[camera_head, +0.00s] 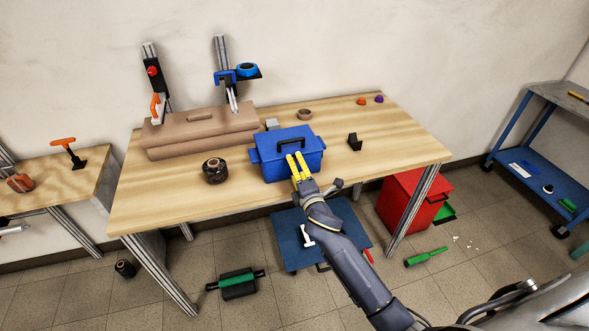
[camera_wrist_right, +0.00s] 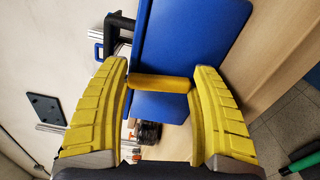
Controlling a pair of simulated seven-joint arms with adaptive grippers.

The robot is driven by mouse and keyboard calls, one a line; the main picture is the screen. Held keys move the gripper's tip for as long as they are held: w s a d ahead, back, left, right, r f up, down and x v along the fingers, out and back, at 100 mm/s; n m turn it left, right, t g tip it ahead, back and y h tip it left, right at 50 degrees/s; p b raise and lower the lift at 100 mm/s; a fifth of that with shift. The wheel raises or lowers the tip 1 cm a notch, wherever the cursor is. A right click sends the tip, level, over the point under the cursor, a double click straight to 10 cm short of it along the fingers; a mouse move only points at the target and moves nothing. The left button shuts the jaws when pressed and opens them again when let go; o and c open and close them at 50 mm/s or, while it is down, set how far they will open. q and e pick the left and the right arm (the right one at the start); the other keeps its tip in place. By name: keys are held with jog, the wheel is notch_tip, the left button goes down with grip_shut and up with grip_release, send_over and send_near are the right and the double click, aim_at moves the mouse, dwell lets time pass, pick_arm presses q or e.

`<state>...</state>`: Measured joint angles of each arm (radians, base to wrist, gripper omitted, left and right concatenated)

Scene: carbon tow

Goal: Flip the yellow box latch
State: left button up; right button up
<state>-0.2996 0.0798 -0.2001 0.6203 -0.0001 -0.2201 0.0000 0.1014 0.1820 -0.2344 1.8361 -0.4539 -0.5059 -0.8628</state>
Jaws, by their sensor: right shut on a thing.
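The blue box (camera_head: 270,168) with a dark handle (camera_head: 291,143) stands upright on the wooden table, its lid down. Its yellow latch (camera_wrist_right: 161,83) shows in the right wrist view as a short bar across the blue box (camera_wrist_right: 195,40), between my fingers. My right gripper (camera_head: 295,157) is at the front face of the box, and its yellow fingers hide the latch in the head view. In the right wrist view my right gripper (camera_wrist_right: 161,75) is shut on the latch, one finger at each end. My left gripper is in neither view.
A dark spool (camera_head: 215,171) stands left of the box, and a small black block (camera_head: 354,142) to its right. A red cabinet (camera_head: 405,203) is below the right end. The table's right part is mostly clear.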

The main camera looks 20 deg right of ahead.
jog(key=shift+d+m, duration=0.25)
jog(key=shift+m, duration=0.65)
jog(key=o, duration=1.2)
jog(key=shift+s+f, duration=0.15)
jog(key=shift+s, duration=0.4)
jog(key=s, duration=0.7)
jog(key=shift+r, duration=0.2)
